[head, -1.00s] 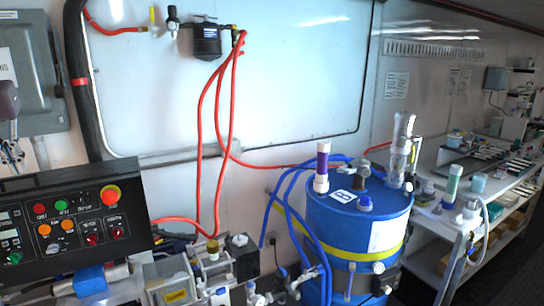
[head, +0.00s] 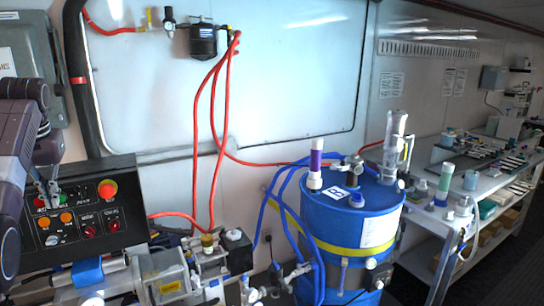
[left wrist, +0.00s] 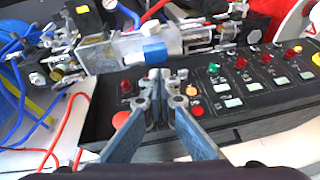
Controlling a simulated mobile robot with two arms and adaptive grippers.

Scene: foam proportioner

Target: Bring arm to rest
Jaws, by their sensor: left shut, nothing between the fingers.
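My left gripper (head: 47,192) is at the left of the head view, in front of the upper left part of the black control panel (head: 92,238). Its fingers are shut with nothing between them. In the left wrist view the gripper (left wrist: 166,82) points over the same panel (left wrist: 208,108), with red, green and orange buttons around it. I cannot tell whether the fingertips touch the panel. My left arm (head: 15,150) comes in along the left edge. My right gripper is in neither view.
A blue drum (head: 330,222) with a yellow band stands right of centre. Red hoses (head: 196,130) hang on the wall, with metal pump parts (head: 165,275) below. A bench (head: 425,215) runs along the right. Dark floor at the lower right is clear.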

